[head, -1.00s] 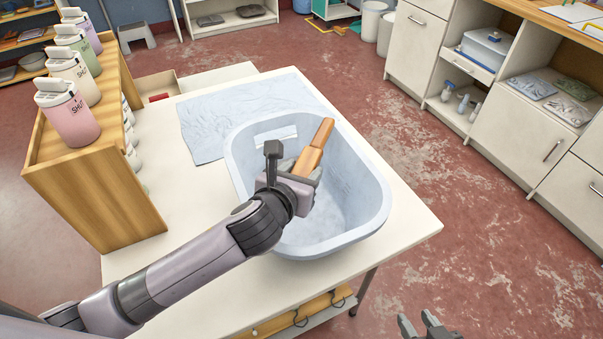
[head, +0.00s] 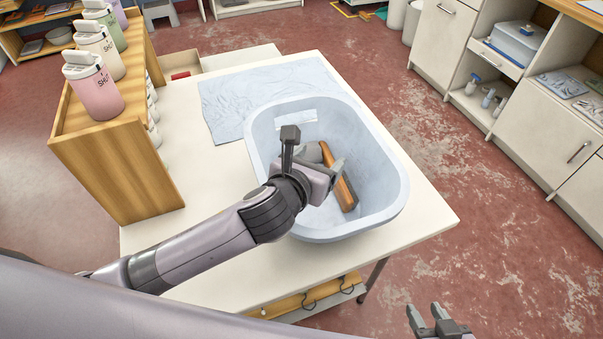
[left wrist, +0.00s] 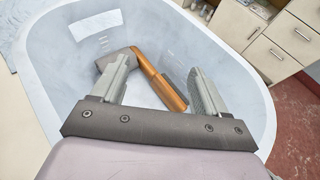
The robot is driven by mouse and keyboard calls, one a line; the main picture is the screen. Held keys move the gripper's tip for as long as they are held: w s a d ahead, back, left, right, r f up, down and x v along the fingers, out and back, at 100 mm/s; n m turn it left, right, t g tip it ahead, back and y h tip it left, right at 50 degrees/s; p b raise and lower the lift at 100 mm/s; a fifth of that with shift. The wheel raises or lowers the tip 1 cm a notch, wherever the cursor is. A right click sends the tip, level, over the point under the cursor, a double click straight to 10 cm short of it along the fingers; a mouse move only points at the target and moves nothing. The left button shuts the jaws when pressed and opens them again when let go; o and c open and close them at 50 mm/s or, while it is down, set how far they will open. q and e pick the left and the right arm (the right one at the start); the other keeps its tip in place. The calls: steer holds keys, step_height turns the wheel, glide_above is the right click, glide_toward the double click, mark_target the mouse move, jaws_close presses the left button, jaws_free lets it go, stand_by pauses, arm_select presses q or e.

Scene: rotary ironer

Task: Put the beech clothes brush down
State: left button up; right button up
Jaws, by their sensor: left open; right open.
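The beech clothes brush (head: 340,182) lies inside the pale blue tub (head: 388,190), leaning along its floor beneath my left gripper. It also shows in the left wrist view (left wrist: 160,82), between and beyond the fingertips. My left gripper (head: 332,162) is open above the brush, and the brush appears free of its fingers. A grey object (left wrist: 112,60) lies by the upper end of the brush, partly hidden by a finger. My right gripper (head: 434,318) is open and empty at the bottom of the head view, off the table.
The tub stands on a white table (head: 225,225). A light blue cloth (head: 225,105) lies behind it. A wooden shelf unit (head: 125,165) with several lidded canisters (head: 92,85) stands at the left. White cabinets (head: 555,130) are at the right, across open floor.

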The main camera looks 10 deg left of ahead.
arm_select(q)
steer(key=v, duration=1)
steer(key=shift+s+p, duration=0.2)
steer(key=shift+p, duration=0.1)
steer(key=shift+r, duration=0.1)
